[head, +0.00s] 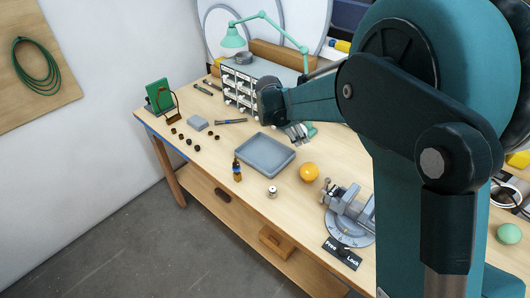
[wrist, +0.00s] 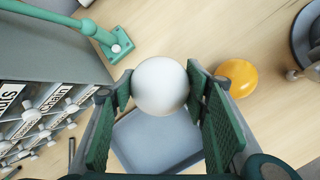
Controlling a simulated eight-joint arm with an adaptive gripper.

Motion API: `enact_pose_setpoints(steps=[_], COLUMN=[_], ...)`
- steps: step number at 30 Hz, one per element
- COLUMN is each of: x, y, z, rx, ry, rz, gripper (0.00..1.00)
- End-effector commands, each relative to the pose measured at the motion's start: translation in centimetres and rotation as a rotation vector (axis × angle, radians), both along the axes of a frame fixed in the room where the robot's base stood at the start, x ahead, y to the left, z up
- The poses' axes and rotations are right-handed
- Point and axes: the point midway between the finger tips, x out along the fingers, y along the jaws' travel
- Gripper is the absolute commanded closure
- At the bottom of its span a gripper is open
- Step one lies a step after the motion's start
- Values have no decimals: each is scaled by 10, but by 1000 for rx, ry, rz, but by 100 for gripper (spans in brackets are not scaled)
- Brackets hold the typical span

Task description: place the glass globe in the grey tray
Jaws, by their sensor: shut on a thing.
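My gripper (wrist: 160,88) is shut on the white glass globe (wrist: 160,84), with a green pad on each side of it in the wrist view. The globe looks whole and round. In the head view my gripper (head: 299,132) is above the bench, near the back right edge of the grey tray (head: 265,168), and the globe cannot be made out there. The tray is shallow and rectangular and looks empty. In the wrist view the grey tray (wrist: 150,145) lies below the globe and is partly hidden by it and the fingers.
An orange ball (head: 309,172) sits right of the tray. A small dark bottle (head: 237,172) and a little metal jar (head: 272,191) stand in front. A vise (head: 350,212) is at the right. A drawer cabinet (head: 240,92) and green lamp (head: 233,38) stand behind.

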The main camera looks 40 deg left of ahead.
Motion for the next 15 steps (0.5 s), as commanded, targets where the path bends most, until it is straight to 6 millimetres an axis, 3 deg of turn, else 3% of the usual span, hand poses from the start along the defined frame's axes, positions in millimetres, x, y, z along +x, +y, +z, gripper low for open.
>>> enact_pose_setpoints(steps=[1,6,12,15], x=[-11,-42,-68,-74], y=[17,63,97,105], z=[0,0,1,1], rx=[0,0,-1,0], ry=[0,0,0,0], rz=[24,88,138,150], gripper=[67,67,67,67])
